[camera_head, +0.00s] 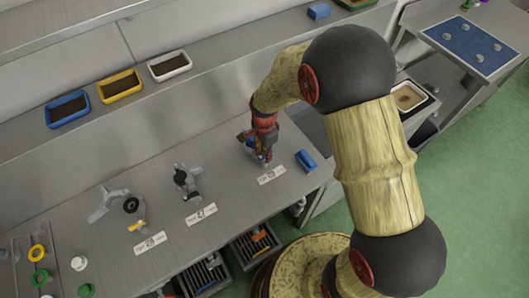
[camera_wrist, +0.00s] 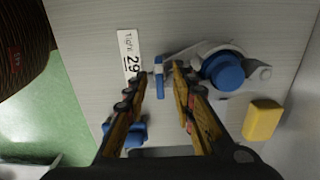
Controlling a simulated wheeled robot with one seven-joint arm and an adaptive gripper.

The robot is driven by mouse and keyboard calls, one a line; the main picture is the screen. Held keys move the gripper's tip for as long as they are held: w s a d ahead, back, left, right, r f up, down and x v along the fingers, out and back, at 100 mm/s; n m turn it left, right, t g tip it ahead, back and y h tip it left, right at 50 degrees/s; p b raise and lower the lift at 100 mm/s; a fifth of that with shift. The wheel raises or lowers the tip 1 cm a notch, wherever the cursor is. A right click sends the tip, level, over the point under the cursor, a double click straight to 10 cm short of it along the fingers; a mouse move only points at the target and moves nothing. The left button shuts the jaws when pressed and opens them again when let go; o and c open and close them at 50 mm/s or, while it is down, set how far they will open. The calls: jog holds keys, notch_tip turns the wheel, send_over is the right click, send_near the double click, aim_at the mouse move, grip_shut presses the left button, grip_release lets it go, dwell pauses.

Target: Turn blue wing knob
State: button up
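In the wrist view, the blue wing knob (camera_wrist: 159,72) shows as a narrow upright blue bar at the end of a grey metal fitting (camera_wrist: 190,52). My gripper (camera_wrist: 161,74) is open, with one fingertip on each side of the blue bar. Gaps show on both sides, so it does not look gripped. The fitting also carries a large round blue cap (camera_wrist: 224,71). In the head view, my gripper (camera_head: 262,150) points down at the fitting and hides most of it; only bits of blue show around the fingers.
A white printed label (camera_wrist: 129,55) lies beside the knob. A blue object (camera_wrist: 125,133) and a yellow block (camera_wrist: 262,120) are close to the fingers. Other fittings (camera_head: 187,180) stand left along the bench. Trays (camera_head: 120,86) line the back ledge. Green floor lies right.

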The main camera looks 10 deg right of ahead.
notch_tip(320, 180, up, 12)
dwell(0.5)
dwell(0.5)
jog(key=s+d+r+n+t+b, duration=0.2)
jog(key=s+d+r+n, duration=0.3)
jog(key=s, duration=0.5)
jog(key=s+d+r+n+t+b, duration=0.3)
jog(key=s+d+r+n+b, duration=0.2)
jog(key=s+r+n, duration=0.3)
jog(key=s+r, duration=0.1)
jog(key=s, duration=0.1)
jog(key=shift+s+d+n+t, duration=0.15)
jog(key=shift+s+n+t, duration=0.15)
